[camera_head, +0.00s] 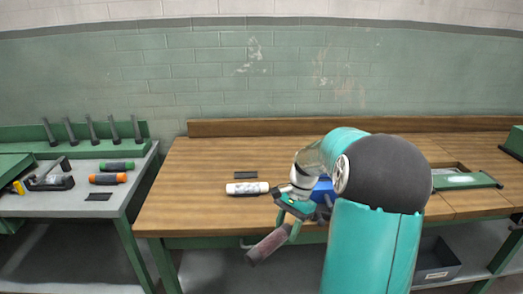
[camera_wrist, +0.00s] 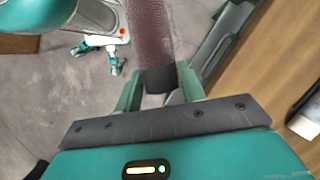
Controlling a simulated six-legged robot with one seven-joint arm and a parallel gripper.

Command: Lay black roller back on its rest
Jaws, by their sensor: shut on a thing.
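My gripper (camera_head: 290,209) is shut on a dark roller (camera_head: 268,246) with a brownish-maroon body, held tilted in front of the wooden table's front edge. In the wrist view my gripper's fingers (camera_wrist: 160,88) close on the roller's black end, and its textured maroon body (camera_wrist: 148,30) runs up out of the picture. A small dark flat piece (camera_head: 245,175) lies bare on the wooden table, and another (camera_head: 98,197) lies on the grey table at left. I cannot tell which is this roller's rest.
A white roller (camera_head: 247,188) lies on the wooden table (camera_head: 190,215). A blue object (camera_head: 323,190) is partly hidden behind my arm. The grey table (camera_head: 30,206) carries a green roller (camera_head: 117,167), an orange roller (camera_head: 108,178) and upright dark pegs (camera_head: 90,128). The wooden table's left part is clear.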

